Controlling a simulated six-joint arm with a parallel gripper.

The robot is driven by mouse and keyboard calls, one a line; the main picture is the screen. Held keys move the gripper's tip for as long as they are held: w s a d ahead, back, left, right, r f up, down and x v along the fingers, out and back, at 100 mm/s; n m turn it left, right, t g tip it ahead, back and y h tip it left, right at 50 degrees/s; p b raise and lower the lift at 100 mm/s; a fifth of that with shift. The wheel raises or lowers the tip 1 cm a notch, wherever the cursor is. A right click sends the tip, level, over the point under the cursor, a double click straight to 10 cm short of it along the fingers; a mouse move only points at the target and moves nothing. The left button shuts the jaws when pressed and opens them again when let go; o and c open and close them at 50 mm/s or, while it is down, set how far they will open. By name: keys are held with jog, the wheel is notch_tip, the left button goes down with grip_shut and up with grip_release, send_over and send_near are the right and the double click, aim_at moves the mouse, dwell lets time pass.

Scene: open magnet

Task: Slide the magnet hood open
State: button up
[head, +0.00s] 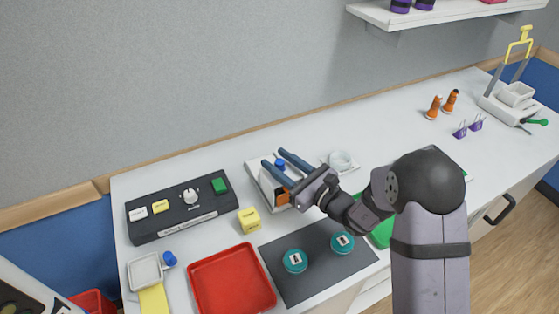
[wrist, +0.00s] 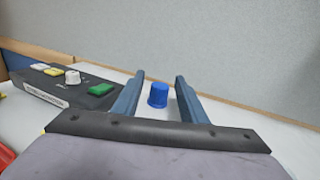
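The magnet device (head: 268,190) is a small white and orange-brown unit on the bench, partly hidden under my gripper in the head view. A blue knob (head: 280,164) stands on it and also shows in the wrist view (wrist: 158,95). My gripper (head: 272,157) reaches over the device from the right. In the wrist view my gripper (wrist: 160,76) is open, and the blue knob appears between its two fingers with a gap on each side. I cannot tell how far the hood is slid, as the arm covers much of it.
A black control box (head: 178,208) with a dial and a green button stands left. A yellow cube (head: 249,220), red tray (head: 231,281) and dark mat (head: 300,283) with two teal-lidded jars (head: 295,261) lie in front. The wall is behind.

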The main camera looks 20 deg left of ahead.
aim_at(293, 175)
jog(key=shift+c, duration=0.6)
grip_shut()
jog(key=shift+w+a+f+b, duration=0.1)
jog(key=shift+w+a+b, duration=1.05)
jog(key=shift+w+a, duration=0.15)
jog(key=shift+o, duration=0.6)
grip_release()
jog(key=shift+v, duration=0.75)
jog(key=shift+b+v, duration=1.2)
jog(key=shift+v, duration=1.85)
